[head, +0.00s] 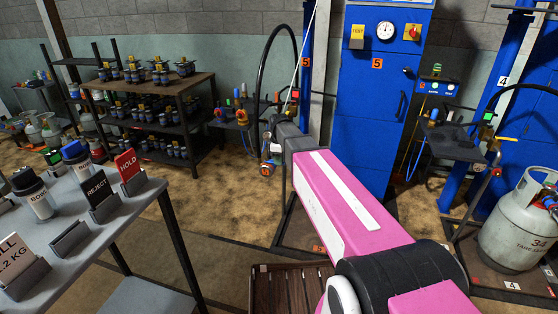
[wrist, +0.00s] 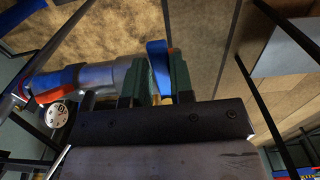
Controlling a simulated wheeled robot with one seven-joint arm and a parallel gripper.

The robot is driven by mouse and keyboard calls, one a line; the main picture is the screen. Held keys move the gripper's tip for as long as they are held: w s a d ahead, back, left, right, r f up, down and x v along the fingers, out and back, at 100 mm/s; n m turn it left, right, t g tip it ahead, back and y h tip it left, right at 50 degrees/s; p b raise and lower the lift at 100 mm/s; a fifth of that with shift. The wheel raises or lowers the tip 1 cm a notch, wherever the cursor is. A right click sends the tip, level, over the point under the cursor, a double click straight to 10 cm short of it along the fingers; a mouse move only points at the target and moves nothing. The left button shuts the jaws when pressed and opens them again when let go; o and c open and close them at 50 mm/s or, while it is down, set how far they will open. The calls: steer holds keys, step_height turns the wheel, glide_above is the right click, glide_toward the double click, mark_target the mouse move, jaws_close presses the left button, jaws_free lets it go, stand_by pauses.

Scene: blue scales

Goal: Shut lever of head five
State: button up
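In the wrist view the blue lever (wrist: 157,58) stands between the two dark green finger pads of my gripper (wrist: 160,85). The lever nearly fills the gap, and I cannot tell whether both pads press on it. A silver cylindrical filling head (wrist: 88,78) with a blue and red end lies to the left, partly behind the left finger. In the head view my pink arm reaches to the station beside the blue cabinet (head: 362,110) marked 5. My gripper and the lever are mostly hidden there behind the arm's end.
A round white dial (wrist: 57,115) is at left in the wrist view. In the head view, a table (head: 140,210) with sign holders is at left, shelves (head: 190,85) of valves stand behind, and a grey gas cylinder (head: 515,230) is at right. Bare floor (head: 230,195) lies between.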

steer(key=o, duration=0.3)
step_height(320, 180, up, 11)
steer(key=shift+f, duration=0.1)
stand_by(0.5)
steer(key=s+d+f+m, duration=0.4)
steer(key=s+f, duration=0.2)
steer(key=s, duration=0.1)
steer(key=s+d+f+m, duration=0.3)
steer(key=s+f+m, duration=0.2)
steer(key=s+f, duration=0.2)
steer(key=s+d+f+m, duration=0.4)
steer(key=s+f+m, duration=0.1)
steer(key=s+f, duration=0.2)
steer(key=shift+s+d, duration=0.35)
steer(key=shift+s, duration=0.2)
